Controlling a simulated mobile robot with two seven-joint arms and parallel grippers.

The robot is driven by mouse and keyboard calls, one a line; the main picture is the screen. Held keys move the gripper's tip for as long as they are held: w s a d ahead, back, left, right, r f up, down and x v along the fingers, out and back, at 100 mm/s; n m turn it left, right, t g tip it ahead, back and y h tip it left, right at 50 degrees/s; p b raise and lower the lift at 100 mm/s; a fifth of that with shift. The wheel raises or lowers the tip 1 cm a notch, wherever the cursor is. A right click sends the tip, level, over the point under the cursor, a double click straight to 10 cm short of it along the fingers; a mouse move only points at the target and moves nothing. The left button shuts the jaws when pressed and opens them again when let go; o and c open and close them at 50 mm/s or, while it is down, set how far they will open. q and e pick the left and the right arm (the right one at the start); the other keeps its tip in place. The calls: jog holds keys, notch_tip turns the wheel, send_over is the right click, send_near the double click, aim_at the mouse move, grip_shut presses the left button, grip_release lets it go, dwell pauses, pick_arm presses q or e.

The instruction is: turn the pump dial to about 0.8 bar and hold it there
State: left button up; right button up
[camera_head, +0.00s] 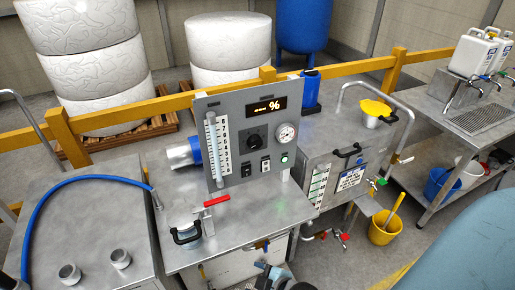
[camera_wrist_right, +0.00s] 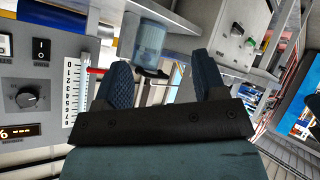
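The grey control panel (camera_head: 232,113) stands upright on the steel bench. Its black round dial (camera_head: 254,142) sits mid-panel, left of a white round gauge (camera_head: 287,133) whose needle is too small to read. A display (camera_head: 267,106) above shows a % sign; its digits are unclear. In the right wrist view the panel is upside down at the left, with the dial (camera_wrist_right: 27,98) and display (camera_wrist_right: 20,132). My right gripper (camera_wrist_right: 158,68) is open and empty, its blue fingers apart from the dial. It seems to show at the bottom of the head view (camera_head: 272,274). My left gripper is not seen.
A white numbered scale (camera_head: 217,145) stands at the panel's left edge. A red-handled clamp (camera_head: 215,201) and a black-handled lid (camera_head: 185,233) are on the bench before it. A steel tank (camera_head: 345,160) stands right of the panel. A blue hose (camera_head: 80,181) lies left.

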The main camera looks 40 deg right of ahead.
jog(key=shift+o, duration=0.5)
jog(key=w+d+r+n+t+h+b, duration=0.1)
jog(key=w+d+r+n+h, duration=0.1)
jog(key=w+d+n, duration=0.4)
jog(key=r+n, duration=0.1)
jog(key=n, duration=0.1)
jog(key=shift+w+d+r+n, duration=0.25)
jog(key=shift+w+n, duration=0.05)
jog(key=shift+n, duration=0.1)
jog(key=n+t+h+b, duration=0.2)
jog(key=n+t+h, duration=0.35)
jog(key=n, duration=0.65)
send_near(256, 145)
jog(key=p+x, duration=0.2)
jog(key=x, duration=0.5)
jog(key=shift+w+d+r, duration=0.1)
jog(key=shift+w+d, duration=0.05)
jog(key=shift+w, duration=0.15)
jog(key=shift+w+d, duration=0.15)
jog(key=shift+w, duration=0.35)
jog(key=c, duration=0.9)
